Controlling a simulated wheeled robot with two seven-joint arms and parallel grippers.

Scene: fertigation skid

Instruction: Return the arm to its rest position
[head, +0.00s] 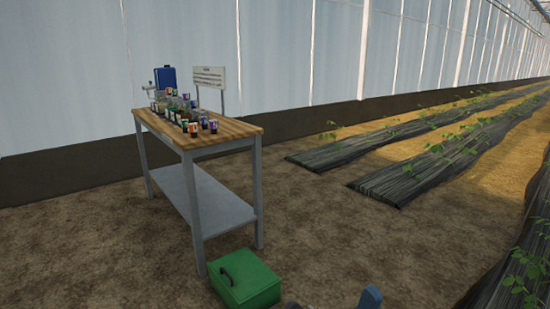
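Neither of my grippers shows in the head view. A small blue-grey piece (370,296) cuts into the bottom edge, right of centre, with a darker tip beside it. It may be part of my own arm, but too little shows to tell which part. No gripper fingers are visible, so whether they are open or shut is hidden.
A wooden-topped table (235,130) with grey legs and a lower shelf stands left of centre. It bears several small bottles, a blue device (165,78) and a sign (209,77). A green box (244,279) sits on the soil before it. Plant rows (345,150) lie right.

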